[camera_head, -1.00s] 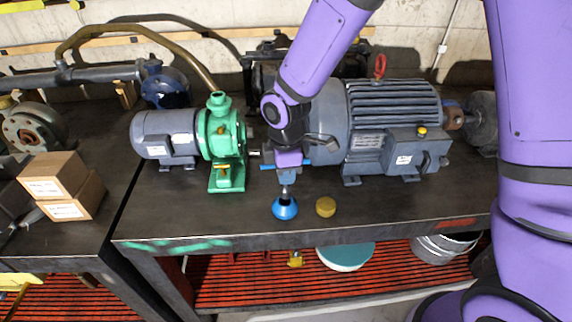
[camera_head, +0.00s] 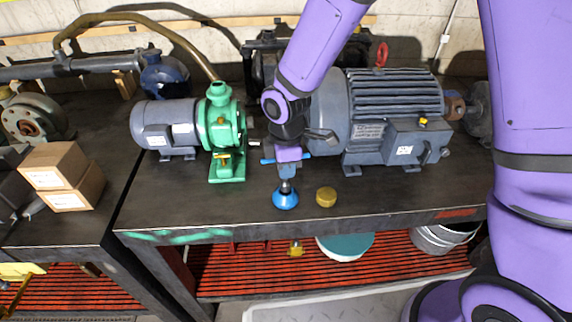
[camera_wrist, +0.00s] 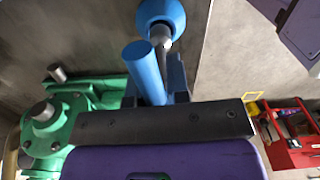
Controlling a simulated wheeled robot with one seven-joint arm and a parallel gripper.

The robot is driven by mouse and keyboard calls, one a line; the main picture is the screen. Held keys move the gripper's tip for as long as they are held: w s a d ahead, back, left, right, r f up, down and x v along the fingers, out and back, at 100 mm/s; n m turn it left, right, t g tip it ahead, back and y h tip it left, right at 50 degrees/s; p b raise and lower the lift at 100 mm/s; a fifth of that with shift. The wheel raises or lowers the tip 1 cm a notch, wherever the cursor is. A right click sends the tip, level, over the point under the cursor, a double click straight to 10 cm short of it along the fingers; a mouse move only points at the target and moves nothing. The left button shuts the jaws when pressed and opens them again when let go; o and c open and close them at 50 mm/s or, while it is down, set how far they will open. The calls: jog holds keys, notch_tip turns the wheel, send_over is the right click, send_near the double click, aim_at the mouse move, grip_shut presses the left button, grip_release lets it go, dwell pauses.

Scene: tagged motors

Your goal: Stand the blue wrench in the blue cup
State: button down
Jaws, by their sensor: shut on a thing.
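The blue wrench (camera_head: 268,161) has a blue crossbar handle and a grey shaft. My gripper (camera_head: 288,166) is shut on it and holds it with the shaft pointing down. The handle (camera_wrist: 144,72) shows large in the wrist view, between the jaws (camera_wrist: 158,85). The blue cup (camera_head: 286,201) stands on the bench near its front edge, directly below my gripper; it also shows at the top of the wrist view (camera_wrist: 152,8). The shaft's lower end overlaps the cup's middle in both views. How deep it reaches into the cup is hidden.
A round yellow piece (camera_head: 326,197) sits just right of the cup. A green pump (camera_head: 222,130) with a grey motor stands left of my gripper, and a large grey motor (camera_head: 390,115) stands close on the right. Cardboard boxes (camera_head: 62,178) lie on the left bench.

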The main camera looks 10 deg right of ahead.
aim_at(286, 181)
jog(key=shift+f, duration=1.6)
jog(key=c, duration=1)
grip_release()
jog(key=shift+r, duration=3)
notch_tip(286, 181, up, 11)
jog(key=shift+f, duration=0.1)
